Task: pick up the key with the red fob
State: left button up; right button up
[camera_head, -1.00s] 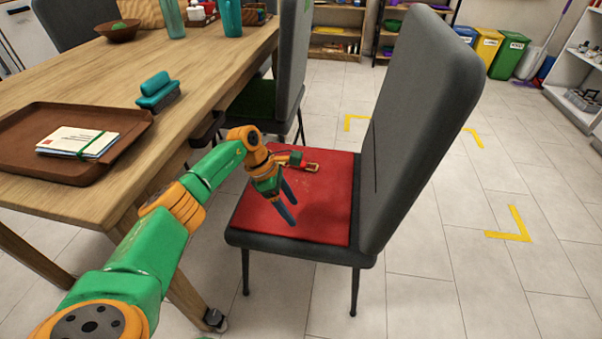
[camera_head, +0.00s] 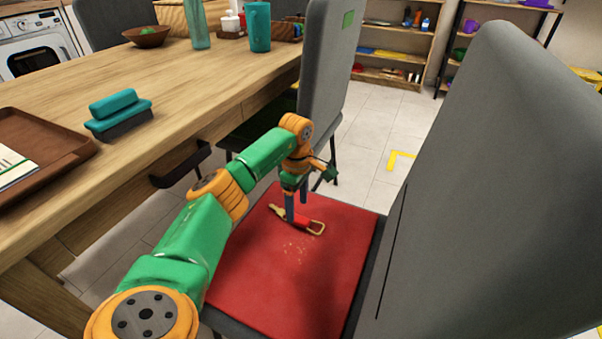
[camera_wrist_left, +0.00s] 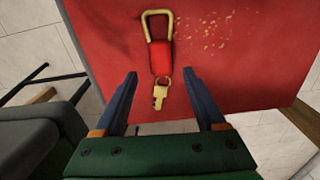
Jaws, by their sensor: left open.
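The key (camera_wrist_left: 159,93) is brass-coloured and joined to a red fob (camera_wrist_left: 161,58) with a brass clip at its other end. They lie on the red seat cushion (camera_head: 290,265) of the grey chair. The fob also shows in the head view (camera_head: 301,221), partly behind my gripper. My left gripper (camera_head: 296,213) points down over the cushion, right at the key and fob. In the wrist view its two dark fingers (camera_wrist_left: 160,76) are apart, one on each side, with the key between and the fob just beyond their tips. I cannot tell the fingers' height above the cushion. My right gripper is not in view.
The grey chair back (camera_head: 480,190) rises close on the right. The wooden table (camera_head: 190,85) is on the left, with a brown tray (camera_head: 75,150) and a teal-topped brush or eraser (camera_head: 120,112). Crumbs (camera_head: 294,249) lie on the cushion.

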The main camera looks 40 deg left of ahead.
aim_at(296, 217)
pick_arm(q)
notch_tip(296, 217, down, 4)
jog(key=shift+s+r+b, duration=0.15)
jog(key=shift+b, duration=0.15)
jog(key=shift+r, duration=0.1)
grip_shut()
